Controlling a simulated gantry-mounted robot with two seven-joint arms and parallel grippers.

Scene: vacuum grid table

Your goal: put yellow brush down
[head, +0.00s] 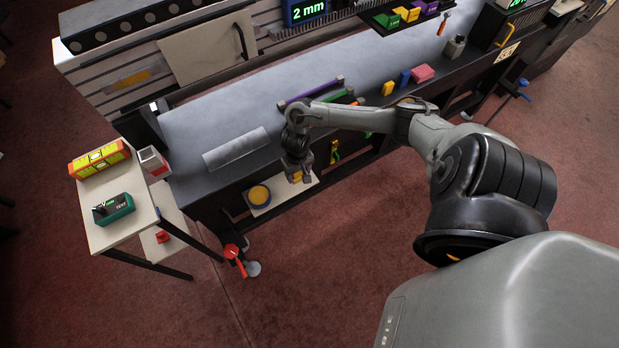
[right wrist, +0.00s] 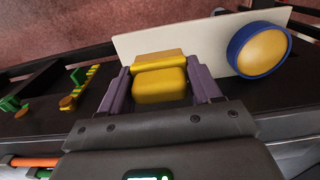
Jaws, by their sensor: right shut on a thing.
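The yellow brush (right wrist: 160,84) is a small yellow block between the two purple-grey fingers of my right gripper (right wrist: 161,80) in the right wrist view. My right gripper is shut on it. In the head view, my right gripper (head: 297,168) hangs in front of the workbench, with a bit of the yellow brush (head: 297,178) showing under it. A white board (right wrist: 128,44) lies just beyond the brush; I cannot tell whether the brush touches it. My left gripper is not in view.
A round blue-rimmed yellow tin (right wrist: 259,51) sits on the board's other end.

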